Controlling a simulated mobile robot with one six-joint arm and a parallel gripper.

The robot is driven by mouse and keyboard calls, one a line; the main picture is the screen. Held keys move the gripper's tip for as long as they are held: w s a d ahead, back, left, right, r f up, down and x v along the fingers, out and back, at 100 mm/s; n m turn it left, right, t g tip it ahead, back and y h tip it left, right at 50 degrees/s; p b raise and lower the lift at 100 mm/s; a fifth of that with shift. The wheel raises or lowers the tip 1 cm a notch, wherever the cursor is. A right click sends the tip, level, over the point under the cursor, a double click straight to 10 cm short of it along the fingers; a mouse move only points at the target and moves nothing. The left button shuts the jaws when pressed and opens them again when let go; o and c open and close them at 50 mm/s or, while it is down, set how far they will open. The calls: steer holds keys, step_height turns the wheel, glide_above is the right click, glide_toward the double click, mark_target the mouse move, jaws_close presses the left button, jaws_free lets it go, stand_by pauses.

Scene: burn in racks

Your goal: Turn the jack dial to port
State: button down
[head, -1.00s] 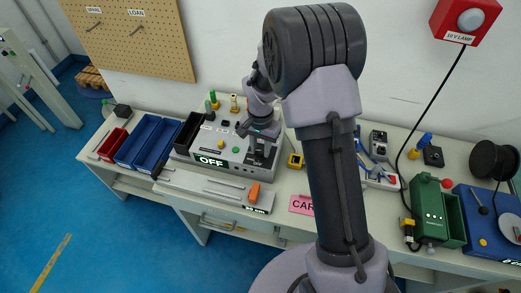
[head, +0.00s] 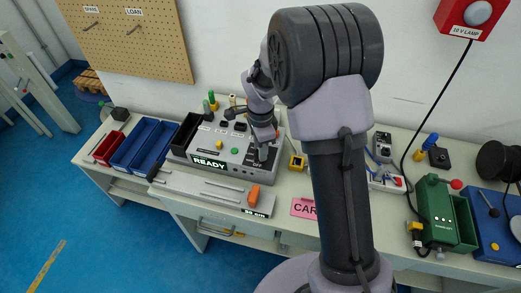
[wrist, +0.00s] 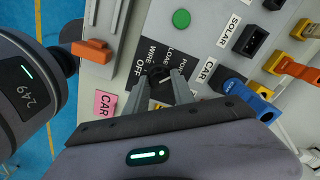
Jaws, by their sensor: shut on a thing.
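The grey control box (head: 232,168) stands on the bench, and its display (head: 209,162) reads READY. In the wrist view, the black jack dial (wrist: 158,76) is on the box panel among labels reading OFF, WIRE, LOAD and a partly covered one that seems to be PORT. My gripper (wrist: 161,88) points down at the panel with its two fingers shut on the dial. The fingers partly hide the dial, and I cannot tell exactly which label its pointer faces. In the head view, my gripper (head: 262,153) is at the box's right part.
Beside the dial are a green button (wrist: 181,18), a SOLAR socket (wrist: 250,40), and a blue plug (wrist: 246,99) near the CAR label. An orange block (head: 254,193) sits on the rail in front. Red and blue bins (head: 133,147) stand left. A pink CAR card (head: 303,207) lies right.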

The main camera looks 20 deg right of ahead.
steer(key=shift+m, duration=0.6)
steer(key=c, duration=1.1)
jaws_free()
steer(key=shift+o, duration=0.2)
step_height(320, 180, up, 18)
steer(key=p, duration=0.5)
steer(key=shift+f, duration=0.25)
